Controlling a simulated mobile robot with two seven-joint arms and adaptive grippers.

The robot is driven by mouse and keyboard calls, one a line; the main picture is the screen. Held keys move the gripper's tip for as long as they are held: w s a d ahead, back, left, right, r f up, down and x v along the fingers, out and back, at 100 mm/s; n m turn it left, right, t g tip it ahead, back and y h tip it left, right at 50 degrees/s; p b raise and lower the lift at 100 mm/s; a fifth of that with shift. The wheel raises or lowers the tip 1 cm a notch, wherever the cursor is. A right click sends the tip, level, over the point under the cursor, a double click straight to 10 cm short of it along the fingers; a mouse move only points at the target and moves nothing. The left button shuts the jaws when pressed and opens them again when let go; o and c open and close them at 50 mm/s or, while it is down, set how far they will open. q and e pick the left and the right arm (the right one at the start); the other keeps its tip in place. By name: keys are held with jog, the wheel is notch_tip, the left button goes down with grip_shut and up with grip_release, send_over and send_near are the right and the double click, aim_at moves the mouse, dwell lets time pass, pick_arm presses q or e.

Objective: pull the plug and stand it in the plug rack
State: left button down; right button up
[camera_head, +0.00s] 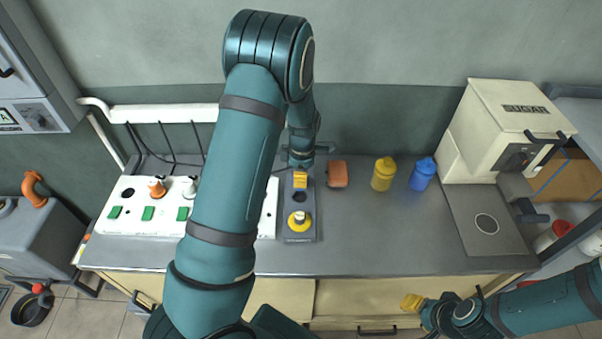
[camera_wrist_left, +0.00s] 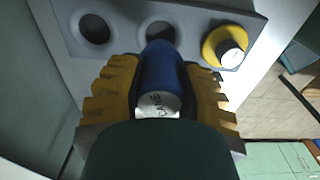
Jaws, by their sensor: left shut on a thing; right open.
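My left gripper (camera_head: 300,180) is over the back part of the grey plug rack (camera_head: 301,238), beside the white socket panel. In the left wrist view its yellow fingers (camera_wrist_left: 158,80) are shut on a blue plug (camera_wrist_left: 158,62) with a white lettered end. The plug lies in front of the rack's middle hole; whether it touches the rack cannot be told. A yellow plug (camera_wrist_left: 228,46) stands in one end hole and also shows in the head view (camera_head: 299,221). The other end hole (camera_wrist_left: 94,29) is empty. My right gripper (camera_head: 412,302) is open and empty, low in front of the counter.
The white socket panel (camera_head: 125,215) holds an orange plug (camera_head: 156,188) and a pale plug (camera_head: 189,188), with green switches; my left arm hides part of it. A brown block (camera_head: 337,174), yellow bottle (camera_head: 383,174), blue bottle (camera_head: 422,174) and sugar machine (camera_head: 500,125) stand right.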

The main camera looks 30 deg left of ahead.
pick_arm(q)
jog(key=shift+f+b, duration=1.65)
jog(key=shift+f, duration=0.45)
jog(key=shift+f+b, duration=0.65)
jog(key=shift+f, duration=0.15)
jog(key=shift+p, duration=0.3)
jog(key=shift+f+b, duration=0.45)
jog(key=shift+f, duration=0.15)
jog(key=c, duration=1)
grip_release()
jog(key=shift+o, duration=0.2)
